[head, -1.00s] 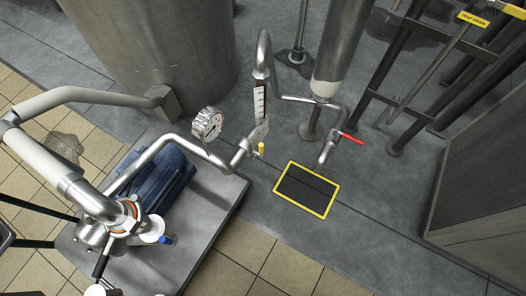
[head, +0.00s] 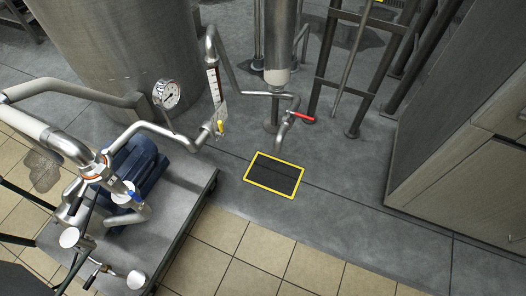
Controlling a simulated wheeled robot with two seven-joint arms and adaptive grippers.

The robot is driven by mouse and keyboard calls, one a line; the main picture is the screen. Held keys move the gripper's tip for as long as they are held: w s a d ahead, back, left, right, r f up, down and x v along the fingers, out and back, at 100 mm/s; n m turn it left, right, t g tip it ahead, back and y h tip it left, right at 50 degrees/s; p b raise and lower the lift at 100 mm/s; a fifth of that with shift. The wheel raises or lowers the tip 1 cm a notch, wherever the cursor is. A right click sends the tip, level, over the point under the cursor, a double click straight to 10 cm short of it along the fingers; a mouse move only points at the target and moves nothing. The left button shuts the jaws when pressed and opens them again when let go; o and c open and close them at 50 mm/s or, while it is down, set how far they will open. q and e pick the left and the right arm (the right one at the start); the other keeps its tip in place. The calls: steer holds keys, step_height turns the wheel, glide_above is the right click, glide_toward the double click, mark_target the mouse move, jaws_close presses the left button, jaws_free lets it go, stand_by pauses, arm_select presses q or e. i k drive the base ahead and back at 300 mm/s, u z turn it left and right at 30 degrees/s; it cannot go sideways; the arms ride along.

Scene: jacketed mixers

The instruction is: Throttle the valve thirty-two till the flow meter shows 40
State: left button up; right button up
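A sight tube with a marked scale (head: 214,88), which looks like the flow meter, stands upright on the pipe right of the big tank. Its reading is too small to make out. A small yellow handle (head: 220,127) sits just below it. A red lever (head: 301,116) is on a pipe outlet above the floor drain. A blue handle (head: 135,195) is on the pipework beside the pump. No valve number is legible, so I cannot tell which is thirty-two. Neither gripper shows.
The blue pump (head: 143,165) sits on a grey plinth (head: 185,215) at lower left. A yellow-edged floor drain (head: 274,175) lies mid-floor. A large steel tank (head: 115,50) stands behind. A grey cabinet (head: 460,110) fills the right. Tiled floor (head: 245,255) at the front is clear.

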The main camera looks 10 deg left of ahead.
mark_target(221, 129)
steer(key=u, duration=0.45)
steer(key=k, duration=0.25)
steer(key=z, duration=1.45)
steer(key=i, duration=0.9)
steer(key=u, duration=0.45)
steer(key=i, duration=0.7)
steer(key=u, duration=0.8)
